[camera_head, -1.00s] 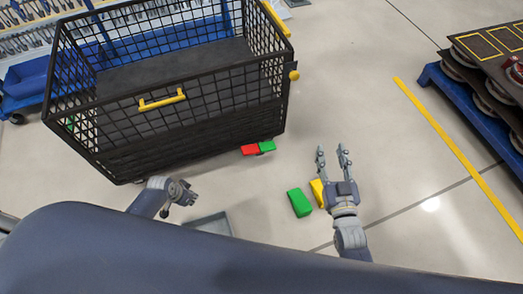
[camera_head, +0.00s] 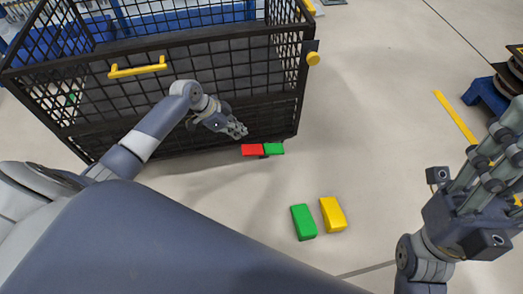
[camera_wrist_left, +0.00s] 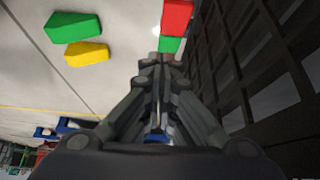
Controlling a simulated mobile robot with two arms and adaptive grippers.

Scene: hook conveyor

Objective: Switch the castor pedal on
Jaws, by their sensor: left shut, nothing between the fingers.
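The castor pedal, with a red half (camera_head: 252,150) and a green half (camera_head: 274,149), sticks out at floor level under the cart's lower edge. In the left wrist view the red half (camera_wrist_left: 177,16) and green half (camera_wrist_left: 168,44) lie just beyond the fingertips. My left gripper (camera_head: 241,131) is shut and empty, beside the cart's mesh side and just above the pedal. It also shows in the left wrist view (camera_wrist_left: 160,62). I cannot tell whether it touches the pedal. My right gripper (camera_head: 505,150) is at the right edge, with its fingers apart and empty.
The black mesh cart (camera_head: 200,141) with a yellow handle (camera_head: 138,71) stands close to my left arm. A green block (camera_head: 303,222) and a yellow block (camera_head: 333,214) lie on the floor to the right.

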